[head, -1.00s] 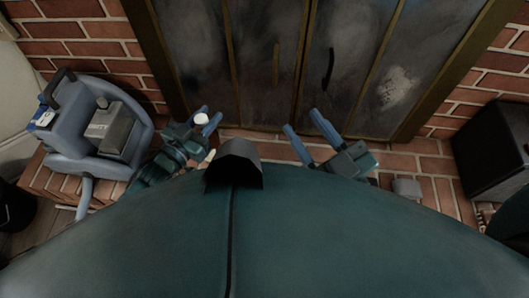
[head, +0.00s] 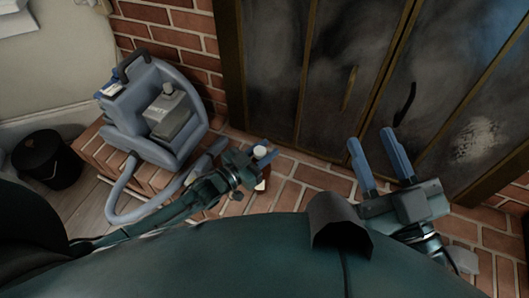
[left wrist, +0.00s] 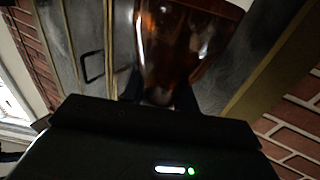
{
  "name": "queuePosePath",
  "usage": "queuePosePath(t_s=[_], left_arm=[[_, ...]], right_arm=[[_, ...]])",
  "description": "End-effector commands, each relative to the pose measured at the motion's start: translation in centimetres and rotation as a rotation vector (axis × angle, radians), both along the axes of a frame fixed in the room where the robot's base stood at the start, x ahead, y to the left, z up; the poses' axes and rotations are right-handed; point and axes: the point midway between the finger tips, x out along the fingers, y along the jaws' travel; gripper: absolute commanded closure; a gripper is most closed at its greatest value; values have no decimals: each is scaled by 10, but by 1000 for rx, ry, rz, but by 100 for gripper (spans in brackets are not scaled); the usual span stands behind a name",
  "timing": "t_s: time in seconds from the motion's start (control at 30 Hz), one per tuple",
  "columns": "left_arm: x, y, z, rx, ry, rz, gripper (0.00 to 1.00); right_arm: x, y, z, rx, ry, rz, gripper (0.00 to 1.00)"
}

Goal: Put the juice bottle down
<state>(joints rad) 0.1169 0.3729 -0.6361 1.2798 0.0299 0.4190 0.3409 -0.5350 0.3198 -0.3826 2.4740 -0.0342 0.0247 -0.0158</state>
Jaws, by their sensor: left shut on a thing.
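The juice bottle has a white cap and a reddish-brown body (head: 262,184). In the left wrist view the amber-brown bottle (left wrist: 178,35) fills the top middle, close in front of the camera. My left gripper (head: 262,161) is shut on the bottle near its white cap, above the brick hearth. The gripper hides part of the bottle, and I cannot tell whether its base touches the bricks. My right gripper (head: 372,150) is open and empty, with its two blue fingers apart in front of the dark metal doors.
A blue-grey carpet cleaner (head: 160,115) with a hose stands on the raised brick hearth (head: 290,200) at left. A black bin (head: 48,160) is on the floor at far left. Tall metal doors (head: 330,75) stand behind. Some hearth between my grippers is bare.

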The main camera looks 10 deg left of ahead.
Motion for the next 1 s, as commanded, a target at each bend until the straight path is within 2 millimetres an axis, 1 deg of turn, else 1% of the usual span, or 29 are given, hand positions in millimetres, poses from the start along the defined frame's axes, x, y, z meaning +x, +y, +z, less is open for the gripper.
queuePosePath(t_s=[0.03,0.17,0.2,0.47,0.77,0.9,0.97,1.0], left_arm=[[1,0,3,-2,-3,-1,100],[0,0,1,-2,-3,0,100],[0,0,-1,1,2,0,68],[0,0,-1,1,2,0,47],[-2,2,1,1,3,1,47],[-17,13,2,3,6,1,47],[-27,20,3,3,6,0,47],[-34,25,2,3,8,1,47]], right_arm=[[0,0,1,0,1,-1,64],[0,0,0,0,-3,-1,64],[0,0,1,-1,-5,-2,64],[0,0,1,-1,-5,-2,64],[0,-1,3,-2,-2,-2,64],[-1,0,4,1,27,0,64],[-7,2,-10,11,108,-4,64],[-7,2,-15,6,127,-7,64]])
